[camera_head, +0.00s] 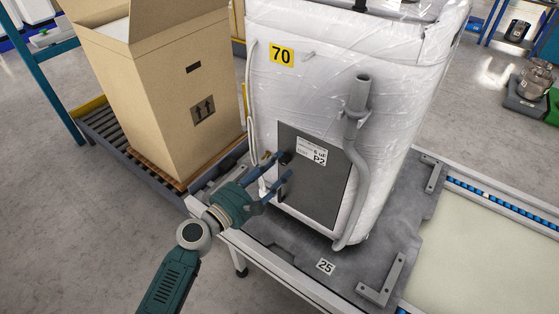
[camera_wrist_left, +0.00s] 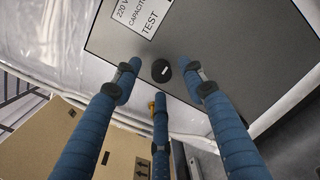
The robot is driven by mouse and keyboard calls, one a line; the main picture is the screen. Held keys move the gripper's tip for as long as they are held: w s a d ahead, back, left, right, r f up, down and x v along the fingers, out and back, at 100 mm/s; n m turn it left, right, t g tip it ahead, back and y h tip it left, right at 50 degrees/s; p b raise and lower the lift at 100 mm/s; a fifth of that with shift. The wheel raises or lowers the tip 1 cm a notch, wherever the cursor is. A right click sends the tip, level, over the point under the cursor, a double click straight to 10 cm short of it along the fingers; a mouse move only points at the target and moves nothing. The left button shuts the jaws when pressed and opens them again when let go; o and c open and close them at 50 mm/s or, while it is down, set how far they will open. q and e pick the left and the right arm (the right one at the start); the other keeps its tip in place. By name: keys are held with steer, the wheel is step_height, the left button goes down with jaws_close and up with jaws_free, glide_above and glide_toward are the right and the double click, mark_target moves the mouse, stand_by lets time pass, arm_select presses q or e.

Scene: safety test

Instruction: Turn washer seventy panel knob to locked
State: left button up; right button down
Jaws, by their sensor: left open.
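The washer (camera_head: 320,70) with the yellow 70 label (camera_head: 281,55) stands wrapped in clear film. A dark grey panel (camera_head: 318,185) is on its lower front, with a white label. A round black knob (camera_wrist_left: 161,70) with a short pale mark sits on the panel in the left wrist view. In the head view the knob (camera_head: 285,158) is by my fingertips and partly hidden. My left gripper (camera_head: 282,166) is open at the panel's left side. In the wrist view its blue fingers (camera_wrist_left: 163,88) stand around the knob, with no clear contact. My right gripper is not in view.
A large cardboard box (camera_head: 160,90) stands on a roller conveyor (camera_head: 110,135) at the left. A grey hose (camera_head: 358,150) hangs down the washer's front, right of the panel. Metal brackets (camera_head: 382,281) rise from the grey platform (camera_head: 300,240).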

arm_select(q)
steer(key=shift+x, duration=1)
steer(key=shift+c, duration=0.3)
jaws_close()
